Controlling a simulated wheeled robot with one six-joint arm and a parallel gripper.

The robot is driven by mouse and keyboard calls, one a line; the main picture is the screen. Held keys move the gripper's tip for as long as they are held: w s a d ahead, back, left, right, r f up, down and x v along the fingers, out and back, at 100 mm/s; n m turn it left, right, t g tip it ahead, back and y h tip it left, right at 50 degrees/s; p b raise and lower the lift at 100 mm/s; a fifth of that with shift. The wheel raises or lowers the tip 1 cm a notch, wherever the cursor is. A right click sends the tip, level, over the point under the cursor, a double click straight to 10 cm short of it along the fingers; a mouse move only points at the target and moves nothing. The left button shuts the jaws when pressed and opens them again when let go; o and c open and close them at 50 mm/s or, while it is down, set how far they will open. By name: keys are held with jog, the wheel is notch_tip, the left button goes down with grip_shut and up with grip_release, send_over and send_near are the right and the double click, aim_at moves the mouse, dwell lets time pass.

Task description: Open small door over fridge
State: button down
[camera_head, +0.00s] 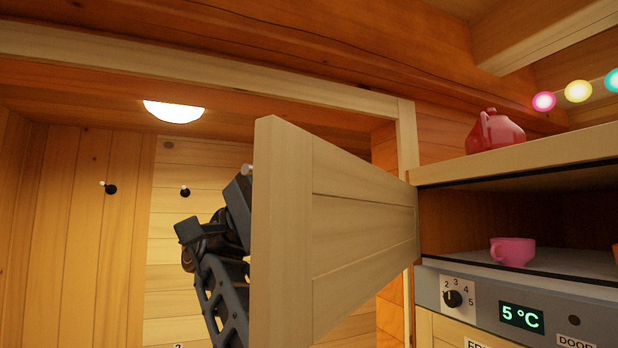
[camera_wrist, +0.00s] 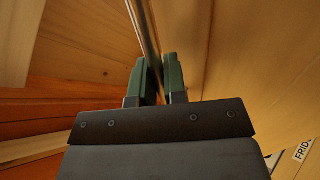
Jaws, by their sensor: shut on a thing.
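The small wooden door (camera_head: 330,215) over the fridge stands swung wide open, with its hinge side at the right by the compartment. The compartment (camera_head: 465,225) is exposed. My gripper (camera_head: 242,188) is at the door's free edge, partly hidden behind the door. In the wrist view, my gripper's green fingers (camera_wrist: 160,75) are shut on a thin metal bar, the door handle (camera_wrist: 146,35). The door's pale panel (camera_wrist: 179,35) lies along the right side of the bar.
A pink cup (camera_head: 513,251) stands in the compartment, with an orange thing cut off at the right edge. A red teapot (camera_head: 494,131) sits on top. The fridge control panel (camera_head: 480,302) is below. Wall hooks (camera_head: 185,191) and a lamp (camera_head: 174,111) are behind the door.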

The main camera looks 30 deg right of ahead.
jog(key=shift+w+a, duration=0.1)
jog(key=shift+w, duration=0.2)
jog(key=c, duration=1.2)
grip_release()
